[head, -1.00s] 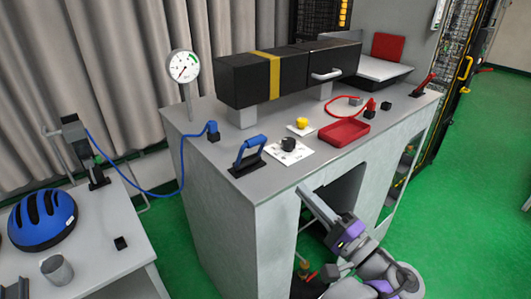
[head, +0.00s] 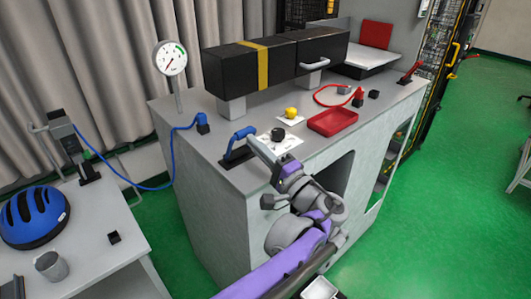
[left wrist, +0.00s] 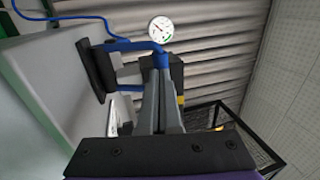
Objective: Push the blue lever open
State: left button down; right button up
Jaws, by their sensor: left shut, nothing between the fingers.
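The blue lever (head: 240,137) stands on a black base plate (head: 234,158) at the front left corner of the grey cabinet top. It also shows in the left wrist view (left wrist: 130,46), just beyond my fingertips. My left gripper (head: 253,143) is shut and empty, its tips at the right side of the lever. The fingers (left wrist: 160,75) point at the lever's blue bar and overlap it in the wrist view. I cannot tell whether they touch it. My right gripper is not in view.
A black knob on a white plate (head: 278,135) and a yellow button (head: 291,112) are right of the lever. A red tray (head: 333,122) lies further right. A blue cable plug (head: 203,122) is behind the lever. A gauge (head: 170,58) stands at the back left.

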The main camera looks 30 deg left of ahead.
pick_arm(q)
jog(key=shift+a+r, duration=0.1)
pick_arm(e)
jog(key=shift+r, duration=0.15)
pick_arm(q)
jog(key=shift+w+a+r+g+p, duration=0.15)
jog(key=shift+r+g+p, duration=0.15)
jog(key=shift+p, duration=0.3)
jog(key=a+h+p, duration=0.1)
jog(key=w+a+r+p, duration=0.1)
jog(key=p, duration=0.1)
jog(key=a+r+g+h+p, duration=0.1)
jog(key=a+p, duration=0.1)
jog(key=shift+w+r+h, duration=0.25)
jog(key=shift+w+h, duration=0.05)
jog(key=shift+w, duration=0.1)
jog(key=shift+p+x, duration=0.4)
jog(key=shift+x, duration=1.45)
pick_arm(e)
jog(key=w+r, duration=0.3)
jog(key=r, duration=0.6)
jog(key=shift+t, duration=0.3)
pick_arm(q)
jog(key=shift+a+r, duration=0.1)
jog(key=shift+a, duration=0.05)
jog(key=shift+r, duration=0.15)
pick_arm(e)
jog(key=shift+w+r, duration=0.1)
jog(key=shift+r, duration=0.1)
